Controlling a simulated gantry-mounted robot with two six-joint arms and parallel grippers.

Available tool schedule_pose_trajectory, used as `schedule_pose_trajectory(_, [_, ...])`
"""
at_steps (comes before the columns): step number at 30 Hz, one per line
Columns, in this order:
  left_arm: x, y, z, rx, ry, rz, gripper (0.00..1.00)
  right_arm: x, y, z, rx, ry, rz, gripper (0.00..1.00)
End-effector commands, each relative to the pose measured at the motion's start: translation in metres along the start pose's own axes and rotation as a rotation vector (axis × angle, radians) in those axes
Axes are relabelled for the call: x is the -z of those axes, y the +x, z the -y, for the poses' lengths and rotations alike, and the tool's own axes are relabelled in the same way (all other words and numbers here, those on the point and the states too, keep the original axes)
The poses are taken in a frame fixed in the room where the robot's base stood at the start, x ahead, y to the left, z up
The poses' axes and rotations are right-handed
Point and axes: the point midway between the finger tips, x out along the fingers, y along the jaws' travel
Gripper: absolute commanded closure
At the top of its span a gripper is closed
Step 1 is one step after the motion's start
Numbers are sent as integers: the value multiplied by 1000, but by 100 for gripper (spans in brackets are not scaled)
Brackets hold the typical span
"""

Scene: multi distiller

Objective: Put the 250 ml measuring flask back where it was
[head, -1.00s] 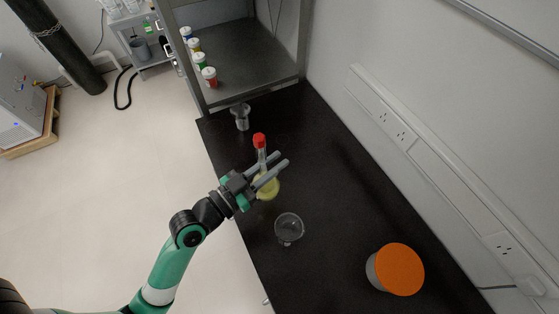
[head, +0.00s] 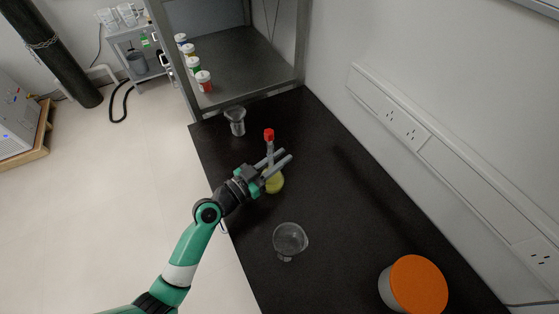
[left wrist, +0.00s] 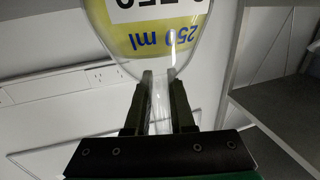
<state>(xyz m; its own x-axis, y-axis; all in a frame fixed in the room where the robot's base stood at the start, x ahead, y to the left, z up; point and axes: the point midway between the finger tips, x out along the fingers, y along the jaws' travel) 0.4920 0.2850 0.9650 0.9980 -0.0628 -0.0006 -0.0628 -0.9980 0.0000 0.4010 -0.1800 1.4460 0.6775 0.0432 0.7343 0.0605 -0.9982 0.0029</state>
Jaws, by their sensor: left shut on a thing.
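The 250 ml measuring flask (head: 274,185) has a red cap, a clear neck and yellow liquid in its round bulb. In the head view it appears over the black bench (head: 330,215), about upright. My left gripper (head: 279,163) is shut around its neck, between cap and bulb. In the left wrist view the neck lies between the two fingers (left wrist: 159,78), and the yellow bulb (left wrist: 150,35) with its "250 ml" marking is at the top. I cannot tell whether the flask's base touches the bench. My right gripper is not in view.
A clear glass vessel (head: 290,240) stands nearer on the bench, another (head: 236,121) near its far left corner. An orange-lidded container (head: 416,285) is at the near right. A metal-framed shelf unit (head: 240,65) holds several small capped jars. The bench's middle right is clear.

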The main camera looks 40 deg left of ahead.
Motion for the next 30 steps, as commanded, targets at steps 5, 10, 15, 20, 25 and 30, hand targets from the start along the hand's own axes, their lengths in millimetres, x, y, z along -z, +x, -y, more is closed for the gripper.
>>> schedule_pose_trajectory(5, [2,0,0,0,1,-3,100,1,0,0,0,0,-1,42])
schedule_pose_trajectory(10, [-1,0,0,0,1,-1,69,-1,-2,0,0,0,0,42])
schedule_pose_trajectory(15, [-1,0,0,0,1,-1,48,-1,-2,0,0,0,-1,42])
schedule_pose_trajectory(20, [-1,0,0,0,1,-1,48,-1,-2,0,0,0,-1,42])
schedule_pose_trajectory(25, [3,-2,0,1,0,0,48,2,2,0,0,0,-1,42])
schedule_pose_trajectory(30, [1,-35,0,3,0,1,48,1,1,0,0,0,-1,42])
